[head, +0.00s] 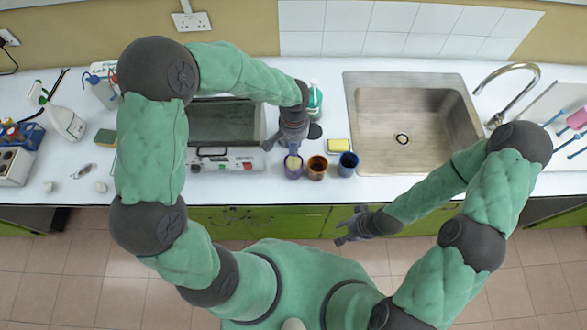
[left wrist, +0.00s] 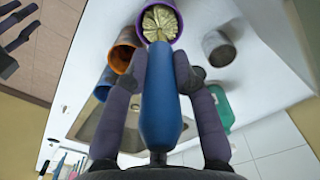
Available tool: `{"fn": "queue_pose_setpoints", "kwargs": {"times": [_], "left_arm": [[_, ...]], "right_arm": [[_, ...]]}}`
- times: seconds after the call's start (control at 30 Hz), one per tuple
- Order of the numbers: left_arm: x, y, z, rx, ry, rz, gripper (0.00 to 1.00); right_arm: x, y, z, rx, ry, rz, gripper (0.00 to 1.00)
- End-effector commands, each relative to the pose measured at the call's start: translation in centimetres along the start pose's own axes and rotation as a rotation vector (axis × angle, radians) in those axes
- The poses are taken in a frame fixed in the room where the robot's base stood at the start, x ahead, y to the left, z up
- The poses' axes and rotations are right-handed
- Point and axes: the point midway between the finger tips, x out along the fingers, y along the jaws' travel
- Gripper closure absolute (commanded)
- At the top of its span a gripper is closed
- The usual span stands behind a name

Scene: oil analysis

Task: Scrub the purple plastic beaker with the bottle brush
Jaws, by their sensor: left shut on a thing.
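My left gripper (head: 290,140) is shut on the blue handle of the bottle brush (left wrist: 161,100). The brush points down, and its pale yellowish bristles (left wrist: 160,22) show within the rim of the purple plastic beaker (left wrist: 172,8). In the head view the purple beaker (head: 294,173) stands on the white counter just below my left gripper, at the left end of a row of beakers. How deep the bristles reach is hidden. My right gripper (head: 346,232) is open and empty, in front of the counter's edge; it also shows at the top left of the left wrist view.
A brown-orange beaker (head: 317,168) and a blue beaker (head: 348,165) stand close to the right of the purple one. A yellow sponge (head: 338,146) lies behind them. A green bottle (head: 315,98) stands behind, the sink (head: 403,165) at right, a bath device (head: 230,165) at left.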

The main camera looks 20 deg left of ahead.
Motion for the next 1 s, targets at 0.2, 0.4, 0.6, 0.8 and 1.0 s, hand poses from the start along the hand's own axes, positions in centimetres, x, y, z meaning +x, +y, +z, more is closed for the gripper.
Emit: {"fn": "queue_pose_setpoints", "kwargs": {"times": [0.2, 0.4, 0.6, 0.8, 1.0], "left_arm": [[-0.4, 0.0, 0.0, 0.0, 0.001, 0.0, 1.0], [-2.0, 0.0, -0.1, -0.001, 0.002, 0.0, 1.0], [-3.5, 0.0, -0.1, 0.001, 0.002, 0.0, 1.0], [-3.5, 0.0, 0.0, 0.001, 0.0, 0.0, 1.0], [-3.2, 0.0, 0.0, 0.0, 0.0, 0.0, 1.0]], "right_arm": [[-0.3, -0.1, 0.0, 0.0, 0.0, 0.0, 0.6], [-1.1, -0.4, 0.0, 0.0, 0.0, 0.0, 0.6], [-2.0, -0.7, 0.1, 0.0, 0.001, 0.0, 0.6], [-1.9, -0.7, 0.1, 0.0, 0.0, 0.0, 0.6], [-1.7, -0.6, 0.1, 0.0, 0.0, 0.0, 0.6]]}}
